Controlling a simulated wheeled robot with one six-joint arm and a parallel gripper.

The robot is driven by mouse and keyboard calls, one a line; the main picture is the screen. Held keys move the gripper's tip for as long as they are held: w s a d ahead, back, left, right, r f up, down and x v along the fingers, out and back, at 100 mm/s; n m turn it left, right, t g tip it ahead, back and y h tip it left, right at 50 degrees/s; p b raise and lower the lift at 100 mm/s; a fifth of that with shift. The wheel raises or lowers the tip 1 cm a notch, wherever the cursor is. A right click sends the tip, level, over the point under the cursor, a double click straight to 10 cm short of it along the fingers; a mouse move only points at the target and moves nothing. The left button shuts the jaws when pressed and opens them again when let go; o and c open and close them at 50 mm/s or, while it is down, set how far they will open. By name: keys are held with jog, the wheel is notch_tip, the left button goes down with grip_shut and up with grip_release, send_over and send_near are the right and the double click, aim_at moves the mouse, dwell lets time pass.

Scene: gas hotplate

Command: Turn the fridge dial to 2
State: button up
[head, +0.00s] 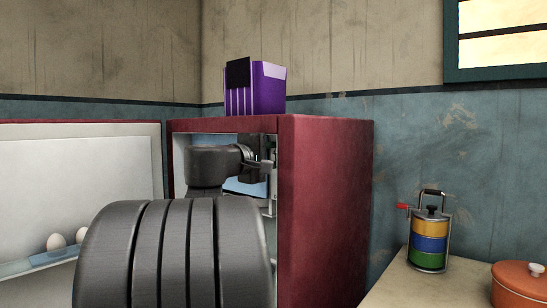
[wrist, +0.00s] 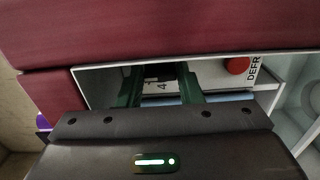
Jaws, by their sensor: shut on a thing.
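The maroon fridge (head: 325,200) stands open, and my arm reaches into its upper part. My gripper (wrist: 160,78) is shut on the fridge dial (wrist: 161,72), with one dark green finger on each side of it. A "4" mark shows between the fingers in the wrist view. The rest of the dial's scale and its pointer are mostly hidden by the fingers, so I cannot tell the setting. In the head view the gripper (head: 262,165) is partly visible inside the fridge, and the dial cannot be made out there.
A red button (wrist: 237,65) beside "DEFR" lettering sits right of the dial. The open fridge door (head: 80,190) holds eggs (head: 57,242) at left. A purple box (head: 265,88) stands on the fridge. A tiered tin (head: 430,240) and orange pot (head: 520,285) stand on the right counter.

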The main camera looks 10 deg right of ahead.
jog(key=o, duration=0.7)
jog(key=p+v, duration=0.2)
jog(key=v, duration=1.1)
jog(key=shift+s+a, duration=0.25)
jog(key=shift+s, duration=0.05)
jog(key=shift+w+d, duration=0.1)
jog(key=b+x, duration=0.2)
jog(key=x, duration=1.1)
jog(key=shift+w+d, duration=0.2)
